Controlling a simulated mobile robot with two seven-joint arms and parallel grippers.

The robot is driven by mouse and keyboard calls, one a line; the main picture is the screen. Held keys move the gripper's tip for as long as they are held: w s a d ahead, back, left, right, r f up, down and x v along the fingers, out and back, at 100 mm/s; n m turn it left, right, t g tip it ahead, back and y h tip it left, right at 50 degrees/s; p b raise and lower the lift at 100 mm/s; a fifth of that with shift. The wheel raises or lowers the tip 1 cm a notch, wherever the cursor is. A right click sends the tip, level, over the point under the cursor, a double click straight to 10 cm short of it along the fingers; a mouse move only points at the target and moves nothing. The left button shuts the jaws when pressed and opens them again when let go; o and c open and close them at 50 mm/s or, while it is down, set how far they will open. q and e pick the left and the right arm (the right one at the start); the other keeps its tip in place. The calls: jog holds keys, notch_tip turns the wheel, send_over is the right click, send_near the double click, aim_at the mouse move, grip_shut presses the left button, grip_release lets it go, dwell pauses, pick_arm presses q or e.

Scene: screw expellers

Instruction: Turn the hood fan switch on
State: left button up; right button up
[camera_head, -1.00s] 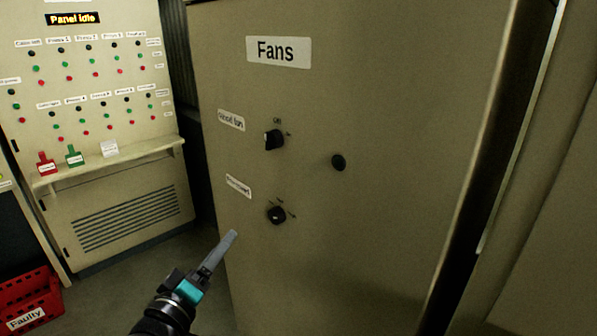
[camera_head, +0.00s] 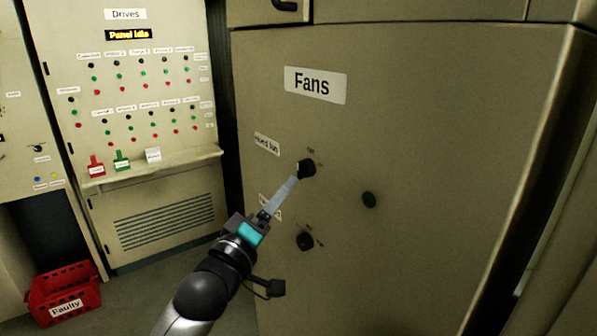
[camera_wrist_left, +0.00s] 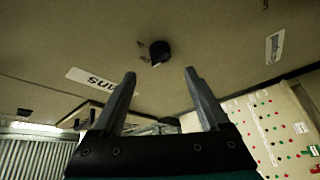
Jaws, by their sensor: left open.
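The hood fan switch (camera_head: 307,168) is a black rotary knob on the beige Fans cabinet, beside its white hood fan label (camera_head: 267,144). My left gripper (camera_head: 292,182) reaches up from below, its fingertips close to the knob in the head view; contact cannot be told there. In the left wrist view the fingers (camera_wrist_left: 160,73) are apart with nothing between them, and the knob (camera_wrist_left: 160,53) lies just beyond the tips, roughly centred in the gap. The knob's exact setting is hard to read. My right gripper is not in view.
A second black knob (camera_head: 305,241) sits below, its label partly covered by my left gripper. The Drives panel (camera_head: 165,205) stands behind at left, with a red Faulty crate (camera_head: 65,295) on the floor.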

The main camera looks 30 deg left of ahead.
aim_at(301, 172)
pick_arm(q)
jog(key=p+x, duration=0.1)
jog(key=x, duration=0.6)
jog(key=shift+w, duration=0.3)
grip_shut()
dwell(0.4)
